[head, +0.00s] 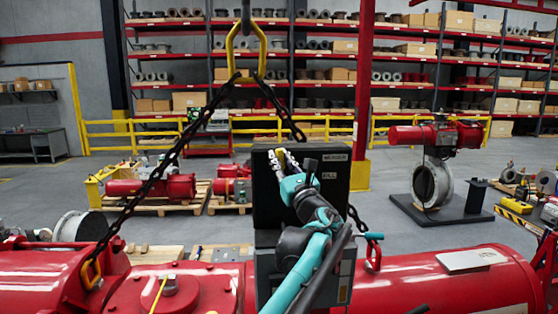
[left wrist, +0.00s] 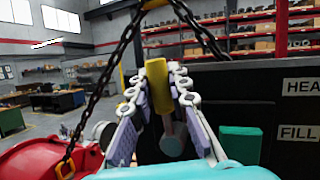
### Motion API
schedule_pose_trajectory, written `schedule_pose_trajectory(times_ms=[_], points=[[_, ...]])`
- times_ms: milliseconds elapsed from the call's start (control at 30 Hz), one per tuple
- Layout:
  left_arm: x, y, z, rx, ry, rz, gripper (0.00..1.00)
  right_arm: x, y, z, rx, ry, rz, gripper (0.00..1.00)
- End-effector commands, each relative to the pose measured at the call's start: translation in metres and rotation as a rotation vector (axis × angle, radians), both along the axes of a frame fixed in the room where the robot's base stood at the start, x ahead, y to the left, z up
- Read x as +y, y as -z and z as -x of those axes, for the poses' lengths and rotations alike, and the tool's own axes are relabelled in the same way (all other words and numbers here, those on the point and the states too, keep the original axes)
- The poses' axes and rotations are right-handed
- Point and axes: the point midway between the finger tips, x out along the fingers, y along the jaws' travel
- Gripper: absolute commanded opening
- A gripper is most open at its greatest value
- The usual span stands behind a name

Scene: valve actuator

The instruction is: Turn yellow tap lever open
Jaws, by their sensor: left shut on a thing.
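The yellow tap lever (left wrist: 158,88) stands upright between the two fingers of my left gripper (left wrist: 160,95) in the left wrist view. The fingers are closed on it from both sides. In the head view, my left gripper (head: 287,158) is at the front of a dark panel box (head: 334,200), and only a small yellow part of the lever (head: 280,154) shows between its fingers. A round grey stem (left wrist: 172,140) shows below the lever. My right gripper is not in view.
The panel bears white labels, one reading FILL (head: 330,175). A dark chain (head: 170,160) hangs from a yellow hook frame (head: 246,50) to the left. Large red cylinders (head: 440,290) lie across the front.

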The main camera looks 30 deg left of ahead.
Motion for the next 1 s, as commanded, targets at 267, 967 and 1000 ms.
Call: schedule_pose_trajectory(times_ms=[267, 967, 1000], points=[[0.0, 0.002, 0.0, 0.0, 0.001, 0.004, 0.28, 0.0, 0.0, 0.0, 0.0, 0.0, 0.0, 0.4], [-0.041, 0.02, 0.034, 0.0, 0.005, 0.002, 0.39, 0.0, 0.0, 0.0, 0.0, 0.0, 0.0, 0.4], [-0.048, 0.024, 0.039, -0.001, 0.006, 0.002, 0.39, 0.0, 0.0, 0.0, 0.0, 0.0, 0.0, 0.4]])
